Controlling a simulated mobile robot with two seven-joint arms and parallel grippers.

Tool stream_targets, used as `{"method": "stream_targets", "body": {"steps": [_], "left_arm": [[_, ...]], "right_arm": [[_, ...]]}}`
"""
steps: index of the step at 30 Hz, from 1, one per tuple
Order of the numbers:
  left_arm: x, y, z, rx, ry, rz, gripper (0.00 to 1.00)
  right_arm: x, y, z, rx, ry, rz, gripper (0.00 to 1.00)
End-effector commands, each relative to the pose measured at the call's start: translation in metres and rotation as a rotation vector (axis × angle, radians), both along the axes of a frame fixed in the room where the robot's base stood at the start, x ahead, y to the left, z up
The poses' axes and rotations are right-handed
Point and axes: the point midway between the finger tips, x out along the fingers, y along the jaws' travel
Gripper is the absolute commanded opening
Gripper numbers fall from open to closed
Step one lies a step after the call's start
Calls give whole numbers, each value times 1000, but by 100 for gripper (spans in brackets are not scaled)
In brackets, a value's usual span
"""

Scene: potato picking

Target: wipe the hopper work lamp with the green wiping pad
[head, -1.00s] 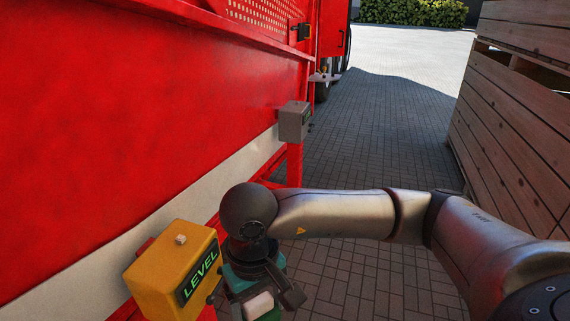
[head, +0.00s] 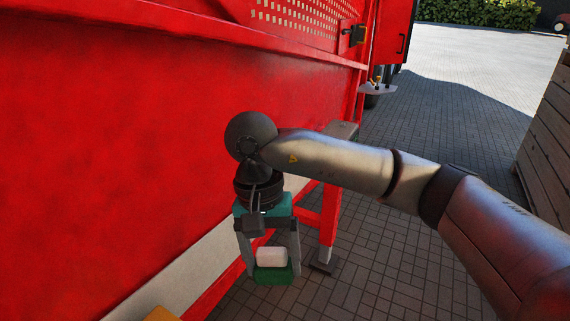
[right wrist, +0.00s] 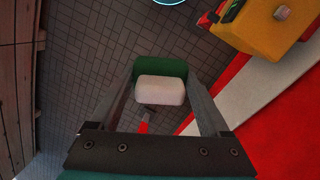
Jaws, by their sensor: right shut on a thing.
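My right gripper (head: 271,268) hangs with its fingers down beside the red machine wall. It is shut on the wiping pad (head: 273,275), a green block with a white block (head: 271,257) on it. In the right wrist view the green pad (right wrist: 160,67) and its white part sit between the two fingers. The pad appears clear of the wall and the ground. I cannot make out the hopper work lamp for certain. A thin cyan ring (right wrist: 170,1) is cut off at the top of the right wrist view. My left gripper is not in view.
The red wall (head: 130,130) fills the left. A yellow box (right wrist: 266,27) shows in the right wrist view. A grey box (head: 342,130) on a red post is partly behind my arm. Wooden crates (head: 546,135) stand right; open paving (head: 450,135) lies between.

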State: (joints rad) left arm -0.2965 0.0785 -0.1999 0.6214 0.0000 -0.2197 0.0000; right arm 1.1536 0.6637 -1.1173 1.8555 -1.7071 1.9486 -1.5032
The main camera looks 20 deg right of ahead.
Motion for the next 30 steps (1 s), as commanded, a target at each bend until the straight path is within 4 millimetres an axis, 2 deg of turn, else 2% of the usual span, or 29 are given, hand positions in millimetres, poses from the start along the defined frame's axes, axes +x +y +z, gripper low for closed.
{"method": "stream_targets", "body": {"steps": [1,11,16,20,26,30], "left_arm": [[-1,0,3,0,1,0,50],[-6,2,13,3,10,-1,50],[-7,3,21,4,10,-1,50],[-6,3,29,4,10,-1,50],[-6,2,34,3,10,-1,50],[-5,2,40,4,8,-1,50]], "right_arm": [[7,1,11,-8,12,-52,36],[32,13,63,-9,173,-411,36],[49,17,105,21,291,-679,36],[62,20,147,101,437,-969,36],[69,23,180,210,556,-1225,36],[75,22,212,334,639,-1440,36]]}}
